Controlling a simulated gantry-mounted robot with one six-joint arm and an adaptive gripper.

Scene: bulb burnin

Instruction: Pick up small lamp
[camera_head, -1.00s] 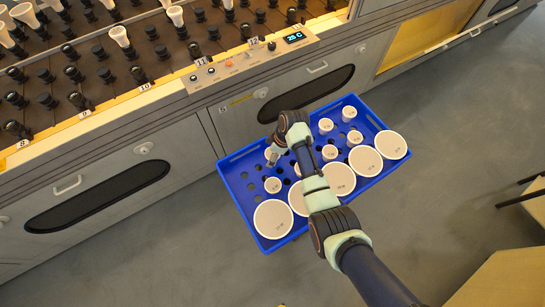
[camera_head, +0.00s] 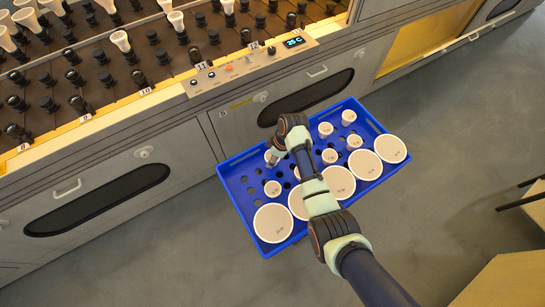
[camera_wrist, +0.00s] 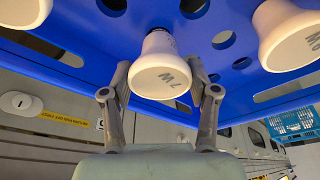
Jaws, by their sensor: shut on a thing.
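A small white lamp (camera_wrist: 160,72) with a flat printed face sits between my gripper's (camera_wrist: 160,90) two fingers in the wrist view. The fingers are shut on it, one on each side. Its dark base end still meets the blue crate (camera_wrist: 110,40) behind it.
Other small lamps (camera_head: 326,129) and several large lamps (camera_head: 273,223) stand in the crate close by. A small neighbour (camera_wrist: 290,35) is to the right in the wrist view. A rack with sockets (camera_head: 110,75) and a control panel (camera_head: 250,62) lie beyond.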

